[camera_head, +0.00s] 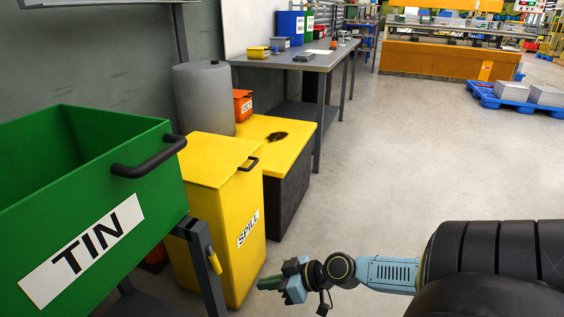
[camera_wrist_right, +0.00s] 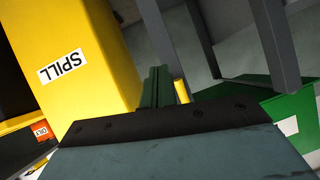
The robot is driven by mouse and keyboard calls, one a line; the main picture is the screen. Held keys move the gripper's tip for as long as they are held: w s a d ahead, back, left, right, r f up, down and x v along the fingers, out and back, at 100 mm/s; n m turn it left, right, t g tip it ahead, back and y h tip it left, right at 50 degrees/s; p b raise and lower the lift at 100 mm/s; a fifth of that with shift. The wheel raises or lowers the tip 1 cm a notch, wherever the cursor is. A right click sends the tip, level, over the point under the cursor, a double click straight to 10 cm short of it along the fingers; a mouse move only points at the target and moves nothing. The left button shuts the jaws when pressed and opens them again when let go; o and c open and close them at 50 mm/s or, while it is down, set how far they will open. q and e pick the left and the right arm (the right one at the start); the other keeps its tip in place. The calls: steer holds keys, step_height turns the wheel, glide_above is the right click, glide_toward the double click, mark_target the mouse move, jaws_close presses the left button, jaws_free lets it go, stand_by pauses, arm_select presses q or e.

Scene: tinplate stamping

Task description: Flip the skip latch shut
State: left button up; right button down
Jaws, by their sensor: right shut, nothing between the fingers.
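The green skip marked TIN (camera_head: 95,190) fills the left of the head view, above a dark grey frame (camera_head: 198,262). The latch looks to be the small yellow lever (camera_head: 214,260) on the frame's front post, hanging at a slant. It also shows in the right wrist view (camera_wrist_right: 182,91), partly hidden behind my gripper. My right gripper (camera_head: 262,284) is shut and empty, its green fingers pointing left toward the post. In the right wrist view its fingers (camera_wrist_right: 157,88) appear beside the yellow lever; a gap seems to remain in the head view. My left gripper is out of view.
A yellow SPILL bin (camera_head: 225,210) stands close behind the post and my right gripper. A yellow-topped box (camera_head: 285,140) and a grey workbench (camera_head: 320,62) lie beyond. The floor (camera_head: 400,170) to the right is clear up to a blue pallet (camera_head: 490,100).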

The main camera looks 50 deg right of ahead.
steer(key=shift+s+d+f, duration=0.4)
steer(key=shift+s+f, duration=0.15)
steer(key=shift+s, duration=0.2)
steer(key=shift+s+d+f, duration=0.35)
steer(key=shift+s+f, duration=0.2)
steer(key=shift+s, duration=0.15)
